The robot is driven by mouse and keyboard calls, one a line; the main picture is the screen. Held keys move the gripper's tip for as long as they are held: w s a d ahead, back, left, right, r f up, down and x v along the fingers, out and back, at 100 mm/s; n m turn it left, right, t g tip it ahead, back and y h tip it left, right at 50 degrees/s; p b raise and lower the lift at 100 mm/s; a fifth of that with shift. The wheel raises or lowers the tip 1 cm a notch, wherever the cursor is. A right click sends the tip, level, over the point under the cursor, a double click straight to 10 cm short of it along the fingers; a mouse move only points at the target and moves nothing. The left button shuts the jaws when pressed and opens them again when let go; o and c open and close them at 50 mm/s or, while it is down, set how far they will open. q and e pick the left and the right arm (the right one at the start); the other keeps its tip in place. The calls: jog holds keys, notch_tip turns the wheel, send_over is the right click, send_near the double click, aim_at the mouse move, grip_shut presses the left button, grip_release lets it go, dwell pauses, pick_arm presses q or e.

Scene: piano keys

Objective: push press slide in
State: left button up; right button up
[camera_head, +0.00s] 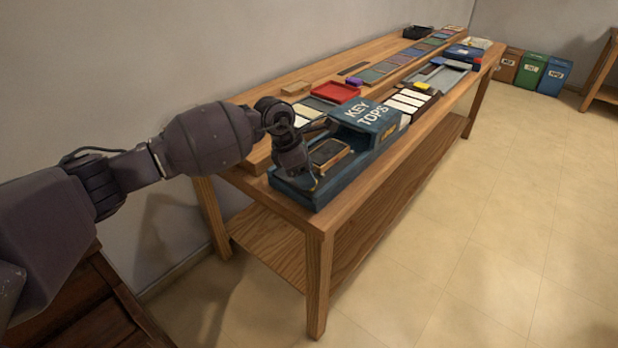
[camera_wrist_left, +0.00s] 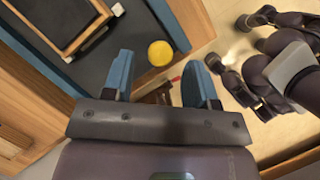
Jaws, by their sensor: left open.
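A blue box (camera_head: 368,118) marked "KEY TOPS" stands on the near end of the long table, with a low blue tray (camera_head: 318,198) in front of it. A wood-framed dark block (camera_head: 328,155) lies in the tray; its frame also shows at the upper left of the left wrist view (camera_wrist_left: 100,12). A yellow disc (camera_wrist_left: 160,53) shows beyond the fingers. My right gripper is not identifiable.
Behind the box, the wooden table (camera_head: 330,225) holds a red tray (camera_head: 336,92), white key pieces (camera_head: 409,101) and several coloured pieces farther back. Brown, green and blue bins (camera_head: 533,71) stand by the far wall. The floor to the right is clear.

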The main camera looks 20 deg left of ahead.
pick_arm(q)
jog(key=shift+x, duration=0.85)
grip_shut()
